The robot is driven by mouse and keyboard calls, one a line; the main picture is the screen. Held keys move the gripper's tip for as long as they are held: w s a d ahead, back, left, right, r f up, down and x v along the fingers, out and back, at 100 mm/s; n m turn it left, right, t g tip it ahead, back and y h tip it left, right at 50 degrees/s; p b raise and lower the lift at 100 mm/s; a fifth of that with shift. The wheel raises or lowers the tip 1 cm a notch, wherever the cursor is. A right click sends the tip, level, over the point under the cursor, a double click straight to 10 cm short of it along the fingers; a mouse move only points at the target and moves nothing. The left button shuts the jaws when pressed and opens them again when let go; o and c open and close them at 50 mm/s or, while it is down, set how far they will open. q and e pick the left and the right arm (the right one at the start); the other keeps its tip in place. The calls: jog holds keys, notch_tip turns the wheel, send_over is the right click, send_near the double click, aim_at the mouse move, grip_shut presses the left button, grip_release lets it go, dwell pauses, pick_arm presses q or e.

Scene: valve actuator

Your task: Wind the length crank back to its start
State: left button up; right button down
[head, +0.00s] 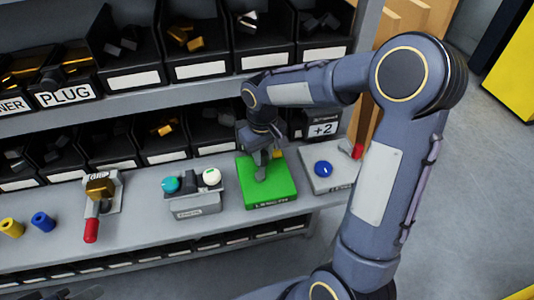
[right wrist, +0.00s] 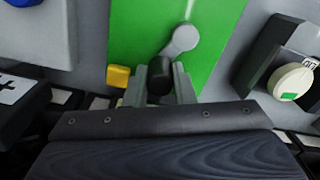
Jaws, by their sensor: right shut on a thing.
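The length crank stands on a green box (head: 266,190) on the lower shelf, with a label on its front edge that is hard to read. In the right wrist view the crank has a light grey arm (right wrist: 181,42) and a dark handle knob (right wrist: 160,76). My right gripper (head: 263,158) reaches down over the green box. In the right wrist view its two grey fingers (right wrist: 160,88) are closed on the dark knob. In the head view the gripper hides part of the crank.
A yellow block (right wrist: 118,76) sits beside the green box's edge. A grey box with a blue button (head: 323,169) and a red-tipped lever (head: 357,151) stands to the right. A fixture with teal and white knobs (head: 211,177) stands left. Black bins (head: 130,75) line the shelves behind.

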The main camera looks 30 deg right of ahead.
jog(key=shift+w+a+n, duration=0.2)
jog(key=shift+a+n, duration=0.15)
jog(key=shift+n, duration=0.75)
jog(key=shift+w+a+n, duration=0.15)
jog(key=shift+a+n, duration=0.15)
jog(key=shift+n, duration=0.8)
jog(key=c, duration=1.2)
grip_release()
jog(key=shift+r, duration=0.15)
notch_tip(320, 180, up, 8)
jog(key=shift+f, duration=0.2)
